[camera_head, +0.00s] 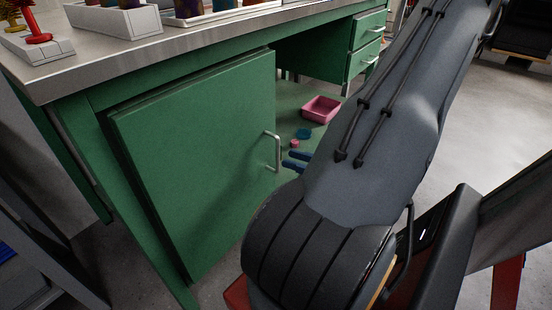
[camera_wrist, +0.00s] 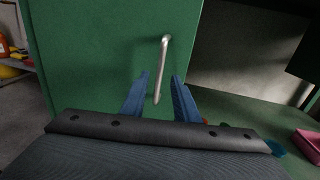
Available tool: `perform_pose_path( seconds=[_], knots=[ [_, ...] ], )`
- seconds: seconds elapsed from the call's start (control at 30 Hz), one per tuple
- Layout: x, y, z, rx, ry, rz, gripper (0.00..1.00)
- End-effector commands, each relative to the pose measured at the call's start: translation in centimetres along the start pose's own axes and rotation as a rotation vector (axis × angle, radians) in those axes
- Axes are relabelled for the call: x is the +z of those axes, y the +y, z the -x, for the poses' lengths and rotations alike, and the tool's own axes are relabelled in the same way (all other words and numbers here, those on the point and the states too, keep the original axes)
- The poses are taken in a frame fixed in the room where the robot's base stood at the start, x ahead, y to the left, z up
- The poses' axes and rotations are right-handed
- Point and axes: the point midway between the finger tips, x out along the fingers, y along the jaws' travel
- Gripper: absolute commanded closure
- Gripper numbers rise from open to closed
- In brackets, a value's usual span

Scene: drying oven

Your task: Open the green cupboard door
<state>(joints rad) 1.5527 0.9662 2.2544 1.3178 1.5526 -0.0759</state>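The green cupboard door (camera_head: 195,165) is in the left half of the head view, under the bench top. My gripper (camera_head: 290,160) shows as blue fingertips just right of the handle, partly hidden by my arm. In the wrist view the door (camera_wrist: 90,50) fills the upper left and the handle (camera_wrist: 162,68) runs down between the two blue fingers of my gripper (camera_wrist: 159,78). The fingers are apart, with gaps on both sides of the handle.
The bench top (camera_head: 75,75) carries white trays (camera_head: 115,18) and a red-handled item (camera_head: 36,30). A pink bin (camera_head: 321,109), a teal piece (camera_head: 304,133) and a small pink piece (camera_head: 294,143) lie right of the door. Green drawers (camera_head: 366,45) stand behind. The floor at right is open.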

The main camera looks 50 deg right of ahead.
Motion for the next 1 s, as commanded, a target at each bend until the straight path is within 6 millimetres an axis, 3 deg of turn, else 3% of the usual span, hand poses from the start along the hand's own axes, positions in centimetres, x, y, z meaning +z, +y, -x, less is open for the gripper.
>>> perform_pose_path(
  seconds=[0.1, 0.33, 0.73, 0.9, 1.0],
  knots=[
    [-0.2, 0.1, -2.1, 0.006, 0.001, 0.001, 0.72],
    [-0.1, 0.1, -4.9, 0.004, 0.002, 0.002, 0.72],
    [0.0, 0.1, -5.7, 0.002, 0.002, 0.000, 0.72],
    [0.0, 0.1, -5.7, 0.003, 0.002, 0.001, 0.99],
    [0.0, 0.1, -5.7, 0.003, 0.002, 0.001, 1.00]
  ],
)
